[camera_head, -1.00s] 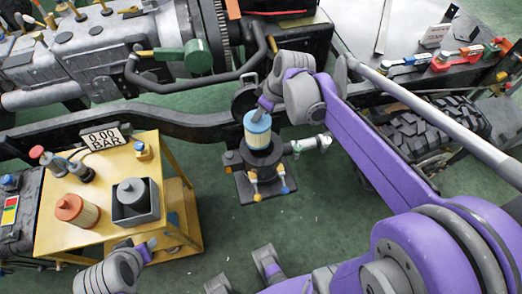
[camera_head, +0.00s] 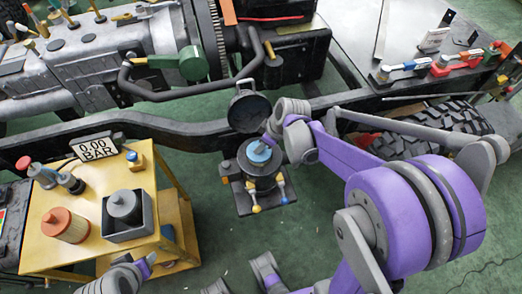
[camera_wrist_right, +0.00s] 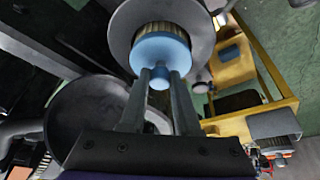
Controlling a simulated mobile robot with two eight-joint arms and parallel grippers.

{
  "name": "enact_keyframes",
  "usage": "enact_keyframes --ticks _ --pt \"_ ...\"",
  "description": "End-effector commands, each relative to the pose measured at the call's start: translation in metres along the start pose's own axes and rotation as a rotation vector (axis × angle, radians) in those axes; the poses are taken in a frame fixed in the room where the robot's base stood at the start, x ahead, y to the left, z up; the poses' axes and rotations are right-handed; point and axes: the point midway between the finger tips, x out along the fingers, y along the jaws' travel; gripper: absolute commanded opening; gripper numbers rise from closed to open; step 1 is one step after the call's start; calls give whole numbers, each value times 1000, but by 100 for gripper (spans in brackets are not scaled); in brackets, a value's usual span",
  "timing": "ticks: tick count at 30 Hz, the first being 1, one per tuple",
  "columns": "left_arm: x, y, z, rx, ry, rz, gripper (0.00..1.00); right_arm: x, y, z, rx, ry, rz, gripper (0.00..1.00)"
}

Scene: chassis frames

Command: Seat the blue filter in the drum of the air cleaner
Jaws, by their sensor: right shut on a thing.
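The blue filter (camera_head: 258,152) is inside the mouth of the dark air cleaner drum (camera_head: 264,184); from the head, only its blue cap shows. In the right wrist view the blue cap (camera_wrist_right: 158,52) has pale pleats beyond it, ringed by the drum's grey rim (camera_wrist_right: 204,40). My right gripper (camera_wrist_right: 160,78) is shut on the filter's small knob; it also shows in the head view (camera_head: 268,141). The filter's bottom is hidden. The drum's round lid (camera_head: 248,110) stands open behind it. My left gripper (camera_head: 148,261) is at the lower left, its fingers unclear.
A yellow cart (camera_head: 88,240) stands at left with an orange filter (camera_head: 66,225), a grey bin (camera_head: 129,230) holding a dark canister, and a 0.00 BAR display (camera_head: 95,147). A black frame rail (camera_head: 130,127) runs behind the drum. Green floor is clear right of the drum.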

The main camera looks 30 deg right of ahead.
Motion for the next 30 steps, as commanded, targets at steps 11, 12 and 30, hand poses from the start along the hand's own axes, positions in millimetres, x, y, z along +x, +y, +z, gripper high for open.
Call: enact_keyframes --ticks 11,12,30 --pt "7 0 4 0 -2 0 50 29 0 12 0 0 0 0" --pt "7 0 4 0 -2 0 50 29 0 12 0 0 0 0" --pt "9 0 5 0 -3 0 50 31 0 13 0 0 0 61"
